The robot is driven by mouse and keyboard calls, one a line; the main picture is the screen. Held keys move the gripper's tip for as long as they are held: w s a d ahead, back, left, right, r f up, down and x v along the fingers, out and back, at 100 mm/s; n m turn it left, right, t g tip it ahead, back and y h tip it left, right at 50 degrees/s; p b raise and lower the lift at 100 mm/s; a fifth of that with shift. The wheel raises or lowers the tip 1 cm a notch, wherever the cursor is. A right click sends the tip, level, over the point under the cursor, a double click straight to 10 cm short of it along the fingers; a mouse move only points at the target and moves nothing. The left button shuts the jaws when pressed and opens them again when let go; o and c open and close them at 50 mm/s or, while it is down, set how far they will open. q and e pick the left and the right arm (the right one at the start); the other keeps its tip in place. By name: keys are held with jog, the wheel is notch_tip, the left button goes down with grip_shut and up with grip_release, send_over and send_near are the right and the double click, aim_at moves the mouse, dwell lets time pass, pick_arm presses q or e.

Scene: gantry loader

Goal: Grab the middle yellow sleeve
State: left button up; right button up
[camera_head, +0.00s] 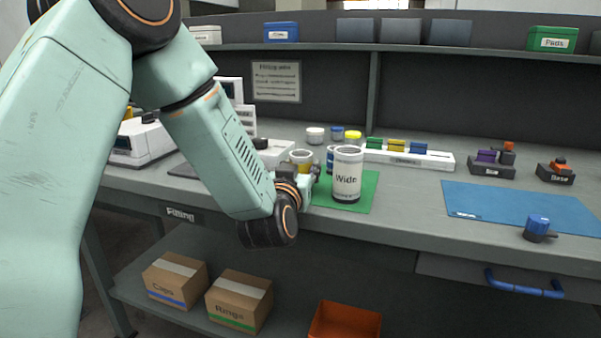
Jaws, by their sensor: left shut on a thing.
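I cannot tell whether the sleeve touches the mat. Just right of it stands a white jar (347,176) marked "Wide", with a blue item partly hidden behind it. My right gripper is not in view.
Behind the mat are small lidded pots (353,137) and a white tray (430,161) with green, yellow and blue blocks. Labelled bases (491,168) stand behind. A shelf (450,48) spans the back.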

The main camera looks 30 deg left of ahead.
pick_arm(q)
jog(key=shift+f, duration=0.1)
grip_shut()
